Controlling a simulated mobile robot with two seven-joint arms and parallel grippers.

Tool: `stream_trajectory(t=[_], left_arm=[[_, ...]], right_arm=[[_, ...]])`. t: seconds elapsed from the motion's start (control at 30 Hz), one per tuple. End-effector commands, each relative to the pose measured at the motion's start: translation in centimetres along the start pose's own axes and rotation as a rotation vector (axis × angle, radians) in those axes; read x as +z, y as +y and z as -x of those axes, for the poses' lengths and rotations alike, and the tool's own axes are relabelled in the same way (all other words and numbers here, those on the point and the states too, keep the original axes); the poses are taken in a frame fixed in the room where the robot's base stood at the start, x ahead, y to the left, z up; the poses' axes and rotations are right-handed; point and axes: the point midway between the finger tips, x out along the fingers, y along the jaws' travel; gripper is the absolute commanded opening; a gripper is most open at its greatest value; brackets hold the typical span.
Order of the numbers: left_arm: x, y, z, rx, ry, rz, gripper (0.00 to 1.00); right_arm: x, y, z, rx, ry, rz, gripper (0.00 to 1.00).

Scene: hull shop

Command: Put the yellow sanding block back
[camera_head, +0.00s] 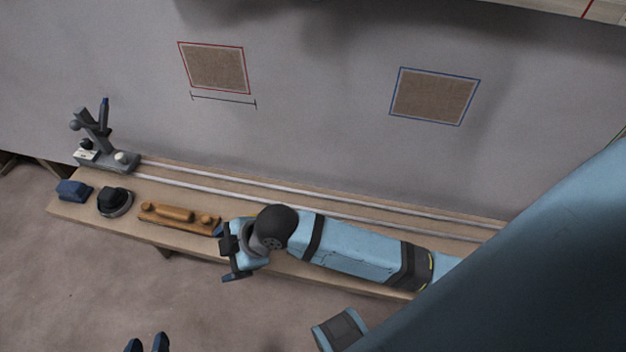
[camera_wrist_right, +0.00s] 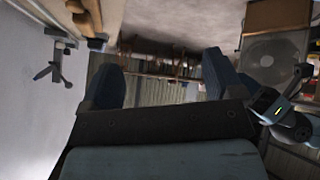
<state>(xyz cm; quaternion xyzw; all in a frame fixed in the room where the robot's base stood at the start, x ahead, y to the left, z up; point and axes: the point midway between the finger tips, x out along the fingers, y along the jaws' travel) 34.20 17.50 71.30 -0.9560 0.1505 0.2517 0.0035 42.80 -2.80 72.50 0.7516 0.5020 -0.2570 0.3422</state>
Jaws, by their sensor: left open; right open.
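I make out no plainly yellow sanding block in either view. On the bench, a long tan-orange wooden block with a handle and knob (camera_head: 178,215) lies left of my right gripper (camera_head: 226,252); part of it also seems to show in the right wrist view (camera_wrist_right: 92,28). A small blue block (camera_head: 73,190) lies at the bench's left end. My right gripper is open and empty at the bench's front edge; its spread blue fingers show in the right wrist view (camera_wrist_right: 160,85). My left gripper (camera_head: 147,343) is open, only its fingertips showing at the bottom edge, over the floor.
The bench (camera_head: 350,210) runs along the grey hull wall, with two metal rails at its back. A black round tool (camera_head: 114,201) and a grey stand (camera_head: 106,160) occupy its left end. Red-outlined (camera_head: 215,68) and blue-outlined (camera_head: 434,97) brown patches mark the wall. Floor in front is clear.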

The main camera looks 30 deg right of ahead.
Motion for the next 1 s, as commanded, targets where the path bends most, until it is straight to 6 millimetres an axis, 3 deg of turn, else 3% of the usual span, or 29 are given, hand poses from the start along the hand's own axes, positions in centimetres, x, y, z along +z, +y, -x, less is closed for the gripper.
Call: stream_trajectory(t=[0.3,0.6,0.77,1.0], left_arm=[[0.0,-0.1,0.0,-0.001,0.001,0.0,0.43],[-0.1,-0.1,0.0,-0.003,0.001,0.0,0.43],[0.0,-0.1,0.0,-0.003,0.001,0.0,0.43],[0.0,-0.1,0.0,-0.003,0.001,0.0,0.43]], right_arm=[[5.0,-1.9,4.0,0.296,0.147,-0.519,0.86],[11.3,-3.9,9.4,0.54,0.21,-0.818,0.86],[12.5,-4.4,10.7,0.589,0.221,-0.862,0.86],[12.6,-4.4,10.9,0.595,0.223,-0.866,0.86]])
